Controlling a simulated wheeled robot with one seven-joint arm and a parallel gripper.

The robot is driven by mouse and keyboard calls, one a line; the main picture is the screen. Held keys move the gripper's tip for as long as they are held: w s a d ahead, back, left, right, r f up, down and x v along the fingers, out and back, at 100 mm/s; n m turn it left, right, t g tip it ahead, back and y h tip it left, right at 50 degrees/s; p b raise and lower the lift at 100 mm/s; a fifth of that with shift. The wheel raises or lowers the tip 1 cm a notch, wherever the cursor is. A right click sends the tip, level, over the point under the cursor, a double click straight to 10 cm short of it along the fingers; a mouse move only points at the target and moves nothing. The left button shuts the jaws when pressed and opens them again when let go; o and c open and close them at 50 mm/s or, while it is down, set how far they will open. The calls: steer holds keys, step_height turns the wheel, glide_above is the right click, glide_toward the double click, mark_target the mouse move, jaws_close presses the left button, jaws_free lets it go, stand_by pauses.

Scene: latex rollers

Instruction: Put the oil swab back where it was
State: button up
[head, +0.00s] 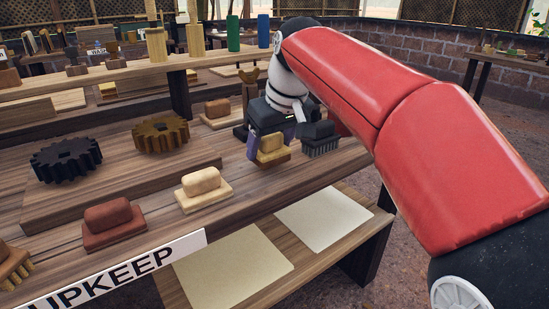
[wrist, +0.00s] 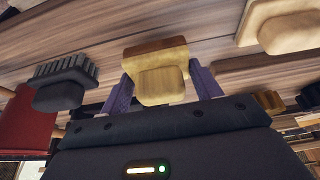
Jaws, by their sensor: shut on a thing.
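My gripper (head: 270,150) is at the right part of the workbench, with purple fingers shut on a small yellow-tan block with an orange-brown base, which I take as the oil swab (head: 272,146). In the wrist view the swab (wrist: 160,72) sits between the two fingers (wrist: 163,88). I cannot tell whether its base touches the bench. A cream block on a pale base (head: 203,188) stands to its left, and a dark brush (head: 320,140) stands close to its right. The brush also shows in the wrist view (wrist: 58,82).
A red-brown block (head: 113,222) and a bristle brush (head: 14,262) stand farther left along the front edge, above an UPKEEP sign (head: 110,272). Behind are a black gear (head: 66,160), a brown gear (head: 160,135) and a tan block (head: 218,110). Bare wood lies between the blocks.

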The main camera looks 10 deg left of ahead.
step_height(320, 180, down, 2)
steer(key=shift+w+a, duration=0.1)
steer(key=shift+r, duration=0.2)
steer(key=shift+f, duration=0.1)
steer(key=o, duration=0.9)
